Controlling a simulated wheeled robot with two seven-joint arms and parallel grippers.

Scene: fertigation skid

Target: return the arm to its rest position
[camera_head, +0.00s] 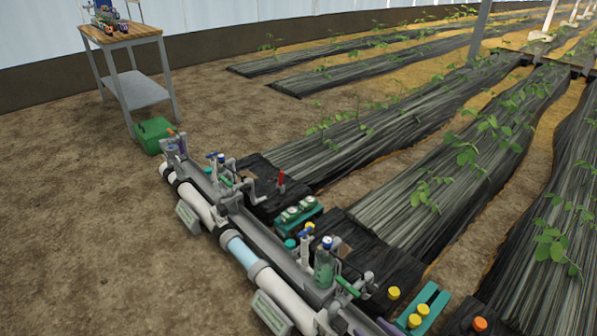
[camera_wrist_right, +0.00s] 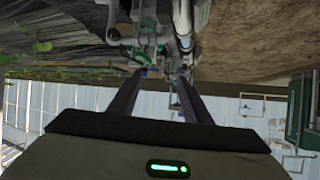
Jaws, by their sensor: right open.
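My right gripper (camera_wrist_right: 156,82) shows in the right wrist view as two dark fingers, parted, with nothing seen held between them. Beyond the fingertips are grey and white pipes and fittings of the skid (camera_wrist_right: 160,30). In the head view small purple pieces (camera_head: 387,326) show at the bottom edge, beside the skid's near end; I cannot tell whether they are fingertips. The rest of the right arm is not seen there. My left gripper is in neither view.
The pipe skid (camera_head: 240,250) runs diagonally, with valves, a clear cylinder (camera_head: 324,265) and a teal holder with yellow caps (camera_head: 422,310). A green box (camera_head: 153,135) stands beside a wood-topped table (camera_head: 120,35). Bare soil (camera_head: 70,230) lies open at left.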

